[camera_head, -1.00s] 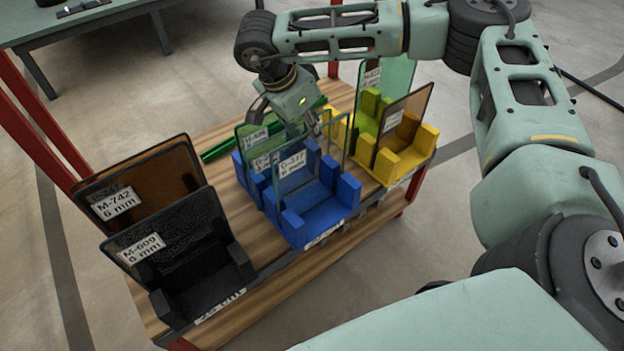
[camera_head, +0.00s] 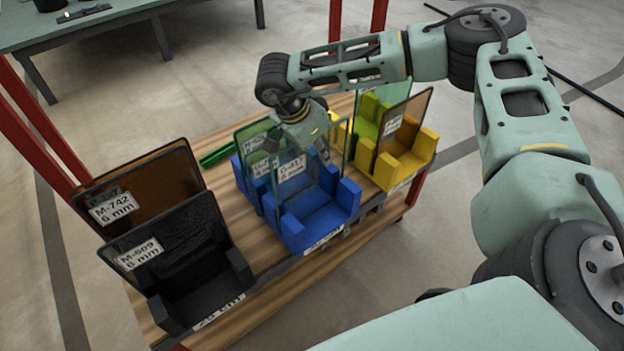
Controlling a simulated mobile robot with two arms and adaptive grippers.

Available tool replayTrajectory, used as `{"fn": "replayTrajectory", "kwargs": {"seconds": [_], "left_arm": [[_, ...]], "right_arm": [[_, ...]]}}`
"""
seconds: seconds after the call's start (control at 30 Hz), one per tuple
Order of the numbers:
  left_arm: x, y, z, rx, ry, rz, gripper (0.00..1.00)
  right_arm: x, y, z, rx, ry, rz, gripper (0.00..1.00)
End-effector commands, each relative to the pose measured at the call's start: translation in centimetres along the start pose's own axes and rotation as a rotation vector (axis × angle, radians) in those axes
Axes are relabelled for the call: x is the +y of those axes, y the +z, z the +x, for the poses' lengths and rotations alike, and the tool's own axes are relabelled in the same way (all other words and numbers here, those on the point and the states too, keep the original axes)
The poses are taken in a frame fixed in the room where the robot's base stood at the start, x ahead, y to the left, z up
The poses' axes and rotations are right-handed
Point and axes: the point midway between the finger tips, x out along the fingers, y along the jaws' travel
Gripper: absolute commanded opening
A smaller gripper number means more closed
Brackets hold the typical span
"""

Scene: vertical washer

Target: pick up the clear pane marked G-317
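The clear pane marked G-317 (camera_head: 296,182) stands upright in the front of the blue rack (camera_head: 318,222), its white label facing me. Other labelled panes stand close behind it in the same rack; one greenish pane (camera_head: 250,140) shows at the left. My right gripper (camera_head: 322,155) reaches down from behind, at the upper part of the G-317 pane. Its fingers are small and partly hidden, so I cannot tell whether they are apart or closed on the glass. My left gripper is out of view.
A black rack (camera_head: 200,290) at the left holds dark panes M-742 (camera_head: 150,185) and M-609 (camera_head: 175,240). A green rod (camera_head: 218,154) lies on the wooden top.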

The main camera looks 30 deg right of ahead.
Motion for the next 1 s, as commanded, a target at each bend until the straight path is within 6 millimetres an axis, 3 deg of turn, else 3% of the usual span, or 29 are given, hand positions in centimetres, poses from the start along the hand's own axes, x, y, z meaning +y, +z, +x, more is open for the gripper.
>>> {"fn": "replayTrajectory", "kwargs": {"seconds": [0.57,0.87,1.0], "left_arm": [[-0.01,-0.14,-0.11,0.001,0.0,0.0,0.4],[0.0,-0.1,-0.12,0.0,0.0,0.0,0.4],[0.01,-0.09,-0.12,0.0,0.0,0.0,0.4]], "right_arm": [[0.01,0.15,0.41,0.0,0.001,0.001,0.27],[0.01,0.16,0.4,0.0,0.0,0.0,0.01],[0.01,0.16,0.4,0.0,0.0,0.0,0.0]]}}
